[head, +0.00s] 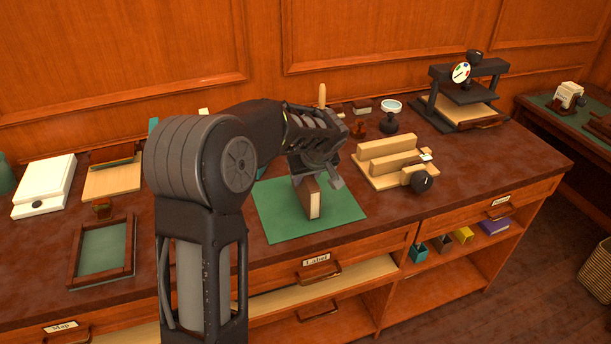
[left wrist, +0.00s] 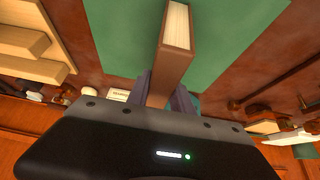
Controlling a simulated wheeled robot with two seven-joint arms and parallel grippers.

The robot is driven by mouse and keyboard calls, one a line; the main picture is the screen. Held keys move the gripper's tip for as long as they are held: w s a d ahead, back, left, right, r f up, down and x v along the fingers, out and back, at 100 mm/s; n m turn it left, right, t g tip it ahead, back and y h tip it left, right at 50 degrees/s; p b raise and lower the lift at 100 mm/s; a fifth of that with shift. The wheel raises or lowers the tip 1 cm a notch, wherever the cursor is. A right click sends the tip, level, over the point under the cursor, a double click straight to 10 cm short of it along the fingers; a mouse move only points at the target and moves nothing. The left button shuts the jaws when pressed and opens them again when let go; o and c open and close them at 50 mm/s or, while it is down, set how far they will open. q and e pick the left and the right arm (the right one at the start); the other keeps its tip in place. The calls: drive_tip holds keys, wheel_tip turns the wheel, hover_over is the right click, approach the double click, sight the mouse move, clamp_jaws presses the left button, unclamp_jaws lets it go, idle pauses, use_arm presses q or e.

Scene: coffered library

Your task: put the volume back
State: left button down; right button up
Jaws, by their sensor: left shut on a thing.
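The volume (head: 309,197) is a small brown book with pale page edges. It stands upright over the green mat (head: 347,207) on the counter. My left gripper (head: 318,182) comes down from above and is shut on the upper part of the book. In the left wrist view the book (left wrist: 176,45) sits between the two fingers of my left gripper (left wrist: 168,92), with the green mat (left wrist: 120,25) behind it. I cannot tell whether the book's lower edge touches the mat. My right gripper is not in view.
A wooden block fixture with a black knob (head: 390,165) stands right of the mat. A black press (head: 465,95) is farther right. A framed tray (head: 102,250) and a white box (head: 45,185) lie left. Open shelves below hold small boxes (head: 463,235).

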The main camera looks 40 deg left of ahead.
use_arm(q)
drive_tip(key=shift+f+b, duration=0.15)
drive_tip(key=shift+b, duration=0.15)
drive_tip(key=c, duration=1.1)
unclamp_jaws()
drive_tip(key=shift+r, duration=0.2)
drive_tip(key=shift+r+p, duration=0.15)
drive_tip(key=shift+p, duration=0.15)
drive_tip(key=b+v, duration=0.1)
drive_tip(key=v, duration=1)
drive_tip(key=shift+s+d+r, duration=0.15)
drive_tip(key=shift+r, duration=0.2)
